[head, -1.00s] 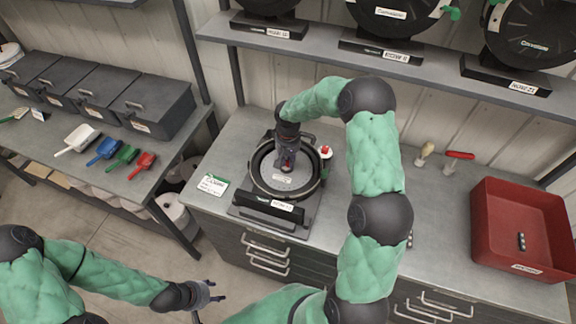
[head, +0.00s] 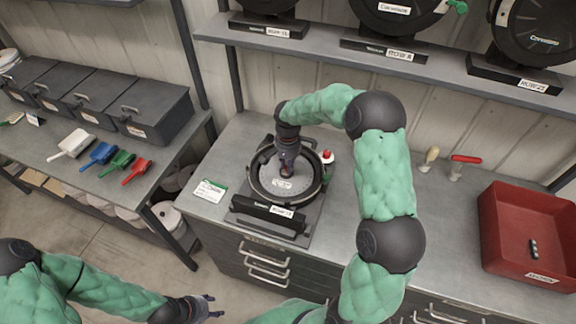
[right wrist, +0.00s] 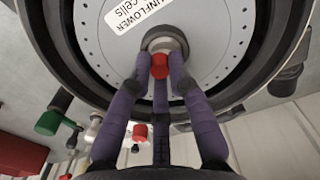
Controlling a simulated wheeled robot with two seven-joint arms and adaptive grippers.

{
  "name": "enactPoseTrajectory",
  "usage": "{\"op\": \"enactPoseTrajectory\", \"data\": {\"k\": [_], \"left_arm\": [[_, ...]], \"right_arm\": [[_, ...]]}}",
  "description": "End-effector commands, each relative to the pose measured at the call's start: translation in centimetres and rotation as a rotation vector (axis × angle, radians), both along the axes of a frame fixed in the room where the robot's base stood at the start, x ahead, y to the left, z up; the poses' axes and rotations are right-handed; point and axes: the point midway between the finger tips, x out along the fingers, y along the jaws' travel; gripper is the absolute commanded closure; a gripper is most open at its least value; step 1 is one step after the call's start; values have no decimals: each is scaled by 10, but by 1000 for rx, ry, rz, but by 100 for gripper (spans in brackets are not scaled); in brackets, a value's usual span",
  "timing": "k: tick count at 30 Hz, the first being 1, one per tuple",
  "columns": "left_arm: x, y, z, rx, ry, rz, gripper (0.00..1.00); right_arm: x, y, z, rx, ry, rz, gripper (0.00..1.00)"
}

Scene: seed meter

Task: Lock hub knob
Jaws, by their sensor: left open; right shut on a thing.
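The seed meter (head: 252,188) lies on the metal bench, a black round housing with a pale perforated seed disc (head: 272,186) inside. In the right wrist view the disc (right wrist: 208,60) carries a white label reading SUNFLOWER. At its centre is a grey hub with a red hub knob (right wrist: 159,66). My right gripper (right wrist: 160,70) reaches down over the disc, its purple fingers closed around the knob; in the head view the gripper (head: 286,170) hides the knob. I cannot tell the knob's exact turn. My left gripper (head: 212,306) is open and empty, low over the floor.
A red-capped part (head: 327,157) stands beside the meter's right side. A red tray (head: 490,235) with a small dark part is at right. Several coloured scoops lie on the left bench.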

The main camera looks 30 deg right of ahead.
Motion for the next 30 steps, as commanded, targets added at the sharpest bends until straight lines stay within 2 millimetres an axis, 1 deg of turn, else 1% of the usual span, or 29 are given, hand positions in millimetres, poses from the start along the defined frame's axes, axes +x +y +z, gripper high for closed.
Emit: {"op": "enactPoseTrajectory", "data": {"k": [11,12,14,15,25,28,30], "left_arm": [[0,0,0,0,0,0,50],[0,0,0,0,0,0,50],[0,0,0,0,0,0,50],[0,0,0,0,0,0,50],[0,0,0,0,0,0,50],[0,0,0,0,0,0,50],[0,0,0,0,0,0,50]], "right_arm": [[-1,1,-2,1,3,-4,100],[-1,1,-2,1,3,-4,75],[-1,1,-1,1,3,-3,58],[-1,1,-1,1,3,-3,56],[0,0,1,0,0,-4,56],[0,0,9,-1,-1,-4,56],[1,0,18,-1,-3,-4,56]]}}
